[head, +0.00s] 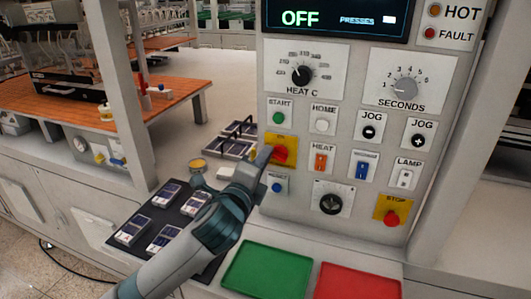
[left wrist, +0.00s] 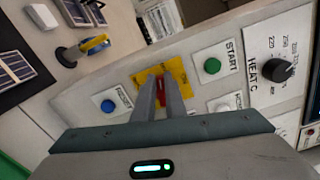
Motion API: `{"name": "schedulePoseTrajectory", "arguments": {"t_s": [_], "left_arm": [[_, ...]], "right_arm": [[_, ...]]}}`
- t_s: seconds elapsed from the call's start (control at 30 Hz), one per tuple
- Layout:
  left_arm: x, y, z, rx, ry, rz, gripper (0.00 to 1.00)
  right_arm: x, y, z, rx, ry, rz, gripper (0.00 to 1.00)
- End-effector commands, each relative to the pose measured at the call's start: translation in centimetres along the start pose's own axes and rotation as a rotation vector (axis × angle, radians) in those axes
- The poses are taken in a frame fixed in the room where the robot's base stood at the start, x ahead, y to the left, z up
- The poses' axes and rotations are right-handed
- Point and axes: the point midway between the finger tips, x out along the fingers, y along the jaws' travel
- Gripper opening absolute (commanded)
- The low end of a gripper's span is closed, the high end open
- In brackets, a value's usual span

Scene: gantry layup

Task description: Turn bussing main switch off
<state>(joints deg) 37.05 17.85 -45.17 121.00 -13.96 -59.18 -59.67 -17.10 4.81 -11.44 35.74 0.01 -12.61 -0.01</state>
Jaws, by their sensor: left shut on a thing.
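The main switch is a red rotary handle (head: 280,154) on a yellow plate (head: 291,142) on the upright grey control panel. My left gripper (head: 266,157) reaches it from the lower left. In the left wrist view, the fingers (left wrist: 161,88) are shut on the red handle (left wrist: 161,98), one on each side, in front of the yellow plate (left wrist: 175,68). The fingers hide part of the handle, and its exact angle is hard to tell. The display (head: 335,18) at the top reads OFF in green. My right gripper is not in view.
A green START button (head: 278,118) is above the switch and a blue button (head: 277,187) below it. An orange HEAT rocker (head: 320,161) is to its right. A red STOP button (head: 391,219) is lower right. Green (head: 267,270) and red (head: 358,282) trays lie in front.

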Motion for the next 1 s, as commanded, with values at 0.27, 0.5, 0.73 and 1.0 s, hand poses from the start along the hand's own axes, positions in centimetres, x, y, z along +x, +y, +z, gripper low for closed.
{"name": "schedulePoseTrajectory", "arguments": {"t_s": [0.27, 0.5, 0.73, 1.0], "left_arm": [[-0.01, 0.53, -0.05, -0.189, 0.0, 0.002, 0.0], [0.0, 0.78, -0.09, -0.261, -0.001, 0.002, 0.0], [0.0, 0.85, -0.11, -0.275, 0.0, 0.002, 0.0], [0.0, 0.87, -0.12, -0.274, 0.0, 0.003, 0.23]], "right_arm": [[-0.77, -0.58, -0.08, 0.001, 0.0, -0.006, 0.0], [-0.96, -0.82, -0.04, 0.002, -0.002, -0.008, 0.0], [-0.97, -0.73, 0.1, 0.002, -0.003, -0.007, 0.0], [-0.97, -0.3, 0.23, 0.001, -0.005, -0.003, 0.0]]}}
